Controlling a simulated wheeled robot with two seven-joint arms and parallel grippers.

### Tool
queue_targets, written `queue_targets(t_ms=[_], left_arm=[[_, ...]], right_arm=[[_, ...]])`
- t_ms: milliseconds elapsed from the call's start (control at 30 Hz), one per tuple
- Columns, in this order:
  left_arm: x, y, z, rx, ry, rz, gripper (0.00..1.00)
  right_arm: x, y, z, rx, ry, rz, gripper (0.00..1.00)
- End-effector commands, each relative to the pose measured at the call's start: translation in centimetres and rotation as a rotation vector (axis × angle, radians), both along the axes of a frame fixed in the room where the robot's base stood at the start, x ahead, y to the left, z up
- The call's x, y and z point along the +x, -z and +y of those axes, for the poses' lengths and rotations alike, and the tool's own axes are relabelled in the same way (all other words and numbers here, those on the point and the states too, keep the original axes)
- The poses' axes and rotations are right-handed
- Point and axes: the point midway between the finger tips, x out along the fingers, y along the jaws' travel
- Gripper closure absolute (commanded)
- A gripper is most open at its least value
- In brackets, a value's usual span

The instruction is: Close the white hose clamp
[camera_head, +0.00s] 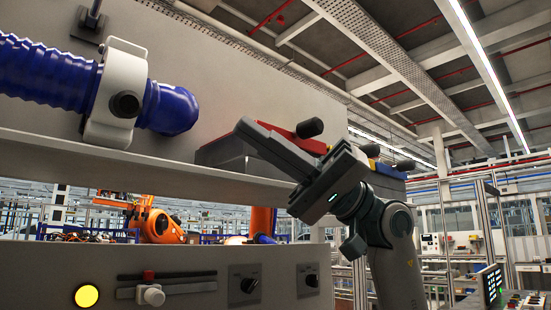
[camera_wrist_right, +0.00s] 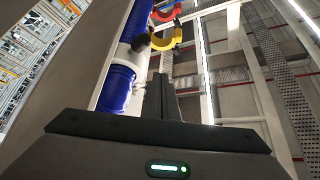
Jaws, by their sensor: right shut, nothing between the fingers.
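The white hose clamp (camera_head: 119,75) sits around the ribbed blue hose (camera_head: 45,72) at the upper left of the head view. A dark round knob (camera_head: 125,104) sticks out of its near side. I cannot tell whether the clamp is open or closed. My right gripper (camera_head: 243,129) is shut and empty, to the right of the hose's blue end and apart from it. Its fingers point up and left. My left gripper is not in view.
A red part (camera_head: 292,137) with a dark knob (camera_head: 310,128) is partly hidden behind my right gripper. The wrist view shows a red (camera_wrist_right: 166,13) and a yellow (camera_wrist_right: 166,41) curved part.

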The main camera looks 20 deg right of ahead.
Motion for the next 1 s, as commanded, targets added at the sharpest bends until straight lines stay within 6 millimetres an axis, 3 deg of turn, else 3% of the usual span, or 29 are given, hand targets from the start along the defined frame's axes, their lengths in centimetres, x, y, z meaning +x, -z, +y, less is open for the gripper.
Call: queue_targets(t_ms=[100, 300, 1000], left_arm=[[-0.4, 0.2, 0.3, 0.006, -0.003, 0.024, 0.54], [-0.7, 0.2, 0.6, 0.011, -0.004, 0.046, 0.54], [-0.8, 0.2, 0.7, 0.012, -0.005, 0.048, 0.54]], right_arm=[[0.0, 0.9, -1.4, 0.002, 0.001, 0.001, 1.0], [-0.1, 1.4, -2.5, 0.0, 0.0, 0.001, 1.0], [-0.1, 1.4, -2.6, 0.0, 0.0, 0.0, 1.0]])
